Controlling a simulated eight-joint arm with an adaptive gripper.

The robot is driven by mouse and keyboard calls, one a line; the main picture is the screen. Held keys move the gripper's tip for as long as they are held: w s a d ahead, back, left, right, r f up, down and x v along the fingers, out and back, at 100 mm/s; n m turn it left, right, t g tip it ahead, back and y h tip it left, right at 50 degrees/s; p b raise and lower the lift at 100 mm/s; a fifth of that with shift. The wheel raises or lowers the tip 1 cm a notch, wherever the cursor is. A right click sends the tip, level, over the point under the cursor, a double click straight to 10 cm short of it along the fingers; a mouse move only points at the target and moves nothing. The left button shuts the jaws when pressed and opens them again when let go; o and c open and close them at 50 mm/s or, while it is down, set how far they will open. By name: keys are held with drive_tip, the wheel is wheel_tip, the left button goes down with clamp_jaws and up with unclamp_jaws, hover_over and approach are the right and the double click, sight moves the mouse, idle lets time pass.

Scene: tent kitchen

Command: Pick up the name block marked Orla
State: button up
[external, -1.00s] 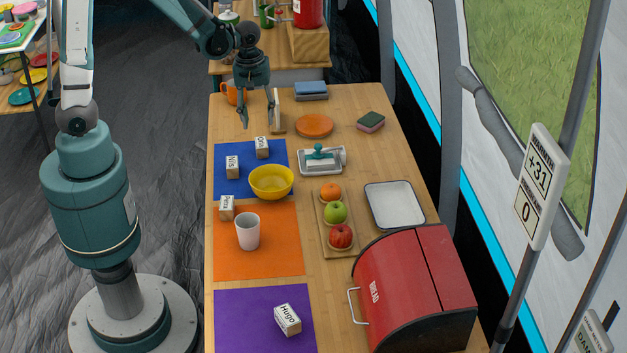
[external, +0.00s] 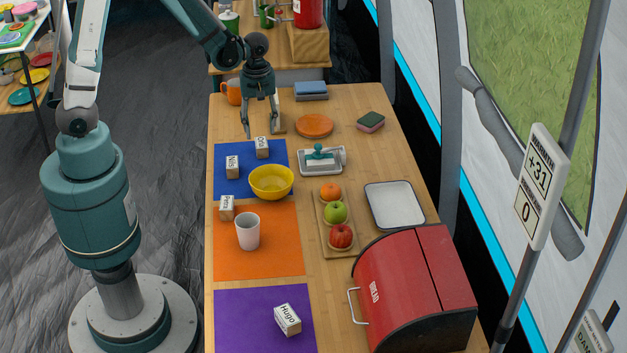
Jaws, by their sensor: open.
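The pale name block with lettering that starts "Or" (external: 262,147) lies at the upper right of the blue mat (external: 222,150); its last letters are too small to read surely. My gripper (external: 261,131) is open and empty, pointing down just above and behind this block, with its fingers apart to either side. Whether the fingertips overlap the block in height cannot be told. Another name block (external: 232,167) lies to its left on the blue mat. One more (external: 227,208) is by the orange mat's top edge, and the block marked Hugo (external: 288,320) is on the purple mat (external: 240,325).
A yellow bowl (external: 271,183) stands close in front of the block. A grey dish with a teal-handled item (external: 321,160) is to the right. A white cup (external: 248,231) stands on the orange mat.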

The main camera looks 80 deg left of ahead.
sight(261, 142)
drive_tip(key=shift+f, duration=1)
drive_tip(key=shift+w+a+f+b, duration=0.1)
drive_tip(key=shift+f+b, duration=0.45)
drive_tip(key=shift+f, duration=0.75)
drive_tip(key=shift+a+f+b, duration=0.1)
drive_tip(key=shift+f+b, duration=0.45)
drive_tip(key=shift+f, duration=0.75)
drive_tip(key=c, duration=1)
